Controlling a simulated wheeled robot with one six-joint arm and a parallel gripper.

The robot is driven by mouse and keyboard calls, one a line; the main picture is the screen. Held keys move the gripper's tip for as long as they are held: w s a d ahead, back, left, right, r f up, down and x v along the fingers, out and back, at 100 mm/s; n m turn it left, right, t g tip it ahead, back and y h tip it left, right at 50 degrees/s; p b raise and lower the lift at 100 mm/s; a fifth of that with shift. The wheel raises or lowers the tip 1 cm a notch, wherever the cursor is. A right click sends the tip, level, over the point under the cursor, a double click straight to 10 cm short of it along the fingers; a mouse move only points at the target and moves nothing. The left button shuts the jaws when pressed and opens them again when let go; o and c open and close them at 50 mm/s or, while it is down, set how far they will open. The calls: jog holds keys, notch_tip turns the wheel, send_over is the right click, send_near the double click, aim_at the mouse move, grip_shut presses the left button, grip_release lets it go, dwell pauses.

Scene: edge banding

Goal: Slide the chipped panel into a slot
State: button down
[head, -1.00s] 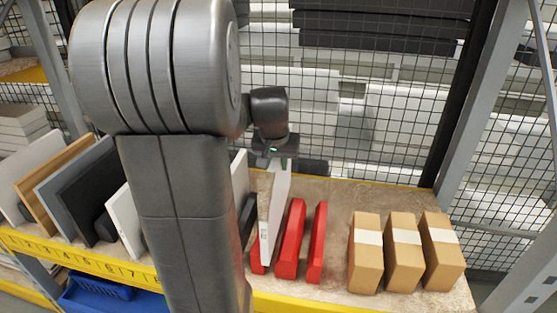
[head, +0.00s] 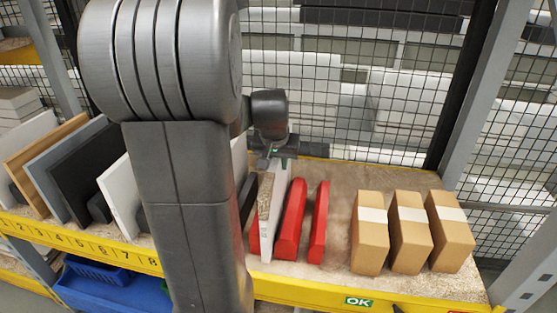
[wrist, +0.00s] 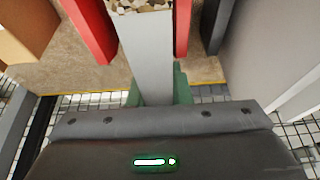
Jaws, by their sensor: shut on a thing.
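The chipped panel (head: 280,205) is a pale, thin upright board with a speckled raw patch (head: 265,195) on its edge. My gripper (head: 272,160) is shut on its upper back part. In the wrist view the panel (wrist: 148,65) runs forward from the green fingertips (wrist: 158,92), with the speckled patch at the top edge. The panel stands between a red divider on its left (head: 254,238), mostly hidden, and a red divider on its right (head: 291,220). I cannot tell whether its lower edge touches the shelf.
Another red divider (head: 318,222) and three cardboard boxes (head: 370,240) stand to the right. Several panels (head: 85,175) lean in slots at the left. A yellow numbered edge (head: 70,240) runs along the front. Wire mesh (head: 390,110) closes the back. My arm hides the middle.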

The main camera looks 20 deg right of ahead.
jog(key=shift+f, duration=0.3)
jog(key=c, duration=1.2)
grip_release()
jog(key=shift+c, duration=0.2)
jog(key=shift+f, duration=0.15)
jog(key=v, duration=1.4)
jog(key=shift+d, duration=0.1)
